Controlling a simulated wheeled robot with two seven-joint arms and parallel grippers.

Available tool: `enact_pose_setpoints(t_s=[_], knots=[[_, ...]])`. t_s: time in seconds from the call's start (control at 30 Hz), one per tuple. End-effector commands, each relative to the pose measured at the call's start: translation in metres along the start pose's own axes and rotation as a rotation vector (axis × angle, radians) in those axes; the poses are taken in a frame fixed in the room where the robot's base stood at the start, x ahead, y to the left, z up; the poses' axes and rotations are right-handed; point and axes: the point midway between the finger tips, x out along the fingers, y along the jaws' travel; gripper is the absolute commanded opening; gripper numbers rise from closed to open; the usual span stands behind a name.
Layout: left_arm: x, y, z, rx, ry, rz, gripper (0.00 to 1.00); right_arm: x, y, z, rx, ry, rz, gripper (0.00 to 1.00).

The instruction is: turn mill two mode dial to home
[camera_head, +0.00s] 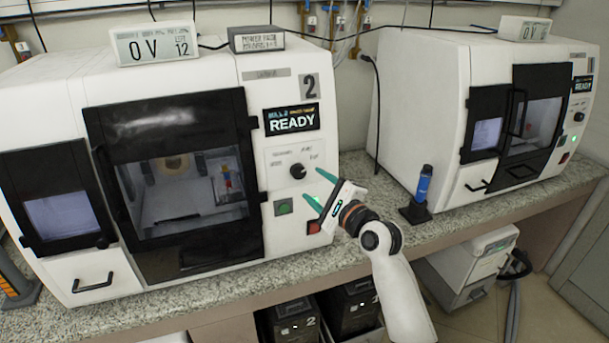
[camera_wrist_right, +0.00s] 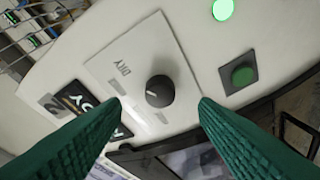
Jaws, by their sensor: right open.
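Mill two (camera_head: 257,90) is the white machine at left, marked with a "2" and a screen reading READY. Its mode dial (camera_head: 298,171) is a round black knob on the right-hand panel. It also shows in the right wrist view (camera_wrist_right: 160,91), with a short white mark on its left part and a "DRY" label to its upper left. The other labels are too small to read. My right gripper (camera_head: 318,188) is open in front of the panel. Its green fingers (camera_wrist_right: 160,104) stand on either side of the dial, apart from it and empty. My left gripper is out of view.
A green button (camera_head: 283,207) and a red switch (camera_head: 313,227) sit below the dial. The mill door (camera_head: 175,165) is shut, with a protruding handle. A blue cylinder (camera_head: 424,183) in a black stand and a second mill (camera_head: 425,105) are at right.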

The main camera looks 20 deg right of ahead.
Motion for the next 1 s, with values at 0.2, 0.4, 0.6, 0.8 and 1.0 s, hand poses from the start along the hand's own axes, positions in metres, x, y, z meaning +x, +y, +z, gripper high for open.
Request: enact_pose_setpoints(t_s=[0.2,0.4,0.6,0.8,1.0], knots=[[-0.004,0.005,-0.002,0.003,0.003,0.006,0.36,0.038,0.001,0.0,-0.001,-0.001,0.0,0.55],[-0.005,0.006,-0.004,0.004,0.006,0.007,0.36,0.052,0.0,0.001,-0.002,-0.001,0.0,0.55],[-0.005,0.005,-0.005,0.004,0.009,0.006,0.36,0.055,-0.001,0.001,-0.002,-0.002,0.0,0.55],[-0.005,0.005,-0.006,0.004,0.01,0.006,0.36,0.054,-0.001,0.001,-0.002,-0.002,0.0,0.4],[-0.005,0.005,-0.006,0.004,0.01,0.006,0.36,0.054,-0.001,0.001,-0.002,-0.002,0.0,0.1]])
